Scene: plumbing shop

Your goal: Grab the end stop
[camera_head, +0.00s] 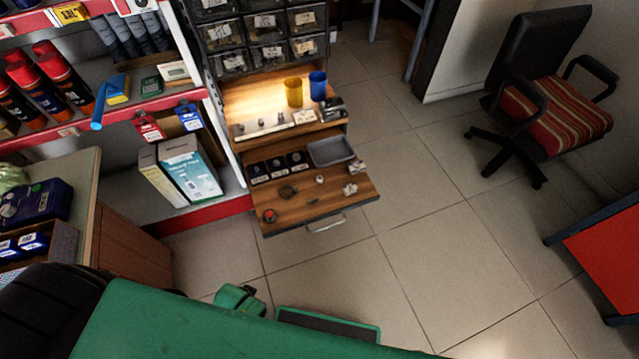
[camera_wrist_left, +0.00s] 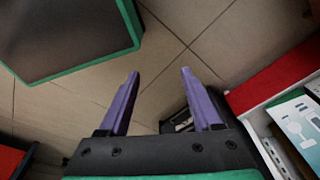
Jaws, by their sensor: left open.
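Several small fittings lie on the pulled-out wooden drawer (camera_head: 330,200) in the head view. Among them are a metal fitting (camera_head: 350,188), a dark round piece (camera_head: 287,191) and a red and black round piece (camera_head: 270,215). I cannot tell which of the small parts is the end stop. My left gripper (camera_wrist_left: 159,72) shows in the left wrist view, its two purple fingers apart with only floor tiles between the tips. It is not visible in the head view. My right gripper is in neither view.
A wooden shelf above the drawer holds a yellow cup (camera_head: 293,92) and a blue cup (camera_head: 318,84). A grey tray (camera_head: 330,151) sits at the drawer's back. Red-edged shelving with boxes (camera_head: 190,170) stands left. A chair (camera_head: 545,95) stands right; the tiled floor between is clear.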

